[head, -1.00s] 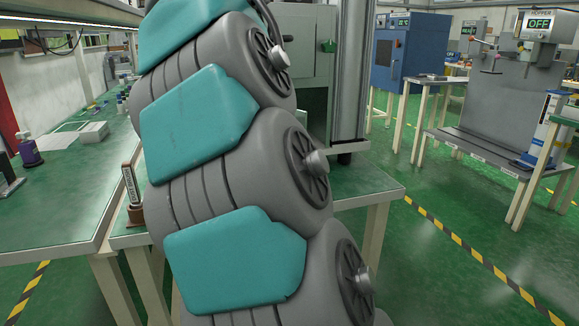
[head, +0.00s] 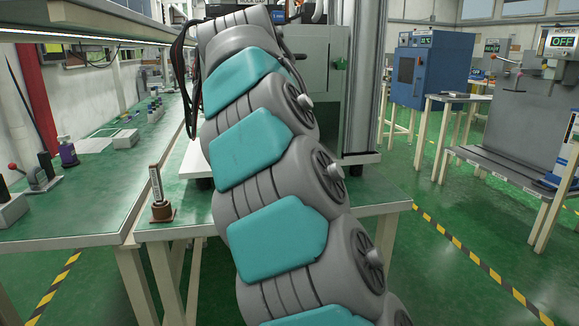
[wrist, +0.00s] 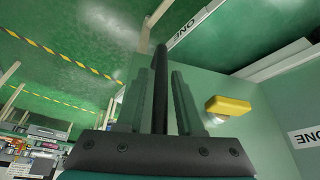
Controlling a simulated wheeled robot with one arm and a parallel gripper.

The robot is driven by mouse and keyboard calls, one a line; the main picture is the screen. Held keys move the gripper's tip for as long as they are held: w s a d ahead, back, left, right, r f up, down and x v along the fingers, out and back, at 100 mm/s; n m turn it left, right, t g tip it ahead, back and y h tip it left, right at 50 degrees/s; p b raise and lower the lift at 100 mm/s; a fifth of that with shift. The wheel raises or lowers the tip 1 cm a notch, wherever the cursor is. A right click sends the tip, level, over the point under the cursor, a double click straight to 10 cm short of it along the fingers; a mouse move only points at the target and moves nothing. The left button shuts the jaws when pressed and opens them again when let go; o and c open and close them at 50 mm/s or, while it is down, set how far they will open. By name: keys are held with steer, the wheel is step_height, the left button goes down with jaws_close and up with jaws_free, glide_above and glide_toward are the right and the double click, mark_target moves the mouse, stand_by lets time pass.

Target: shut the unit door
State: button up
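The grey-green unit (head: 318,62) stands on the bench in the head view, largely hidden behind my arm. I cannot make out its door there. In the wrist view a pale green panel (wrist: 262,135) fills the right side, with a yellow block (wrist: 228,106) on it; I cannot tell whether this is the door. My gripper (wrist: 162,72) shows in the wrist view with its two fingers apart. A dark upright bar (wrist: 160,90) shows between them; I cannot tell what it belongs to or whether it is touched. The head view hides the gripper.
A small brown-based stand (head: 161,212) is on the green bench left of my arm. A blue cabinet (head: 411,65) stands at the back right. The floor at right, with a striped line (head: 470,255), is clear.

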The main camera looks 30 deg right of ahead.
jaws_close()
stand_by(1.1)
